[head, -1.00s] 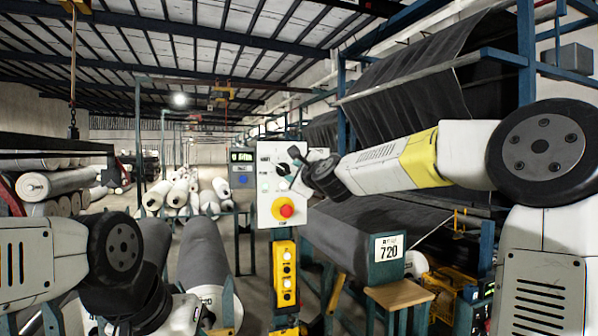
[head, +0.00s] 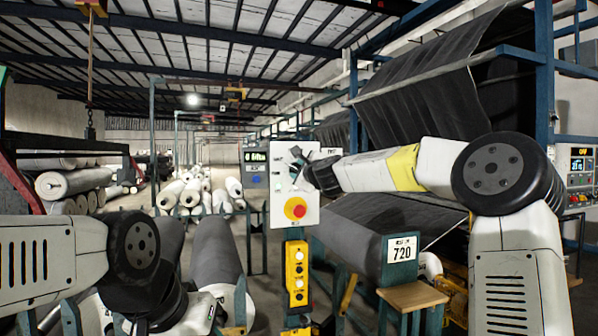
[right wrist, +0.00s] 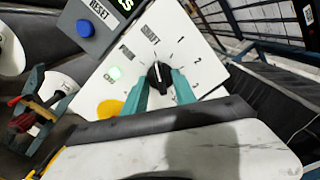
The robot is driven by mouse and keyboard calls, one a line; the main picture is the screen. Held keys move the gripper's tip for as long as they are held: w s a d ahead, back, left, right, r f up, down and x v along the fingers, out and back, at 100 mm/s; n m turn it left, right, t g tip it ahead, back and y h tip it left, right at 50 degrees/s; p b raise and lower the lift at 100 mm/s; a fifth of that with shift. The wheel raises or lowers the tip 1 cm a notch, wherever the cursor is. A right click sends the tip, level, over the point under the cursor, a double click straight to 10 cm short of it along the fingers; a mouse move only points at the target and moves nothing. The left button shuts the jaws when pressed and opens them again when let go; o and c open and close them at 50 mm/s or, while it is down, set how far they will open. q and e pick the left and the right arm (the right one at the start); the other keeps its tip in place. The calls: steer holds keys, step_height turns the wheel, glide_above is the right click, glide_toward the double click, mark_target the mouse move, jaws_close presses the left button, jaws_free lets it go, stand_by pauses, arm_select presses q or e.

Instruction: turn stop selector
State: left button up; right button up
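The selector is a black knob (right wrist: 157,76) with a light pointer mark, on a white panel (right wrist: 205,82) printed with words and numbers around it. The pointer points up in the right wrist view. The teal fingers of my right gripper (right wrist: 160,84) stand on either side of the knob and appear to touch it. In the head view the panel (head: 307,222) stands at centre, and my right gripper (head: 298,163) reaches its upper part from the right, largely hiding the knob. My left arm is low at the left; its fingertips do not show clearly.
A red stop button on a yellow disc (head: 295,208) sits below the knob. A yellow push-button box (head: 296,270) hangs under the panel. A grey box with a blue button (head: 255,180) is to its left. Grey rolls (head: 217,260) stand at front left; a 720 sign (head: 402,249) stands right.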

jaws_close()
steer(key=shift+n, duration=0.3)
steer(key=n, duration=0.3)
steer(key=shift+f+n, duration=0.1)
steer(key=shift+n, duration=0.2)
steer(key=shift+f+n, duration=0.1)
steer(key=shift+n, duration=1.8)
jaws_free()
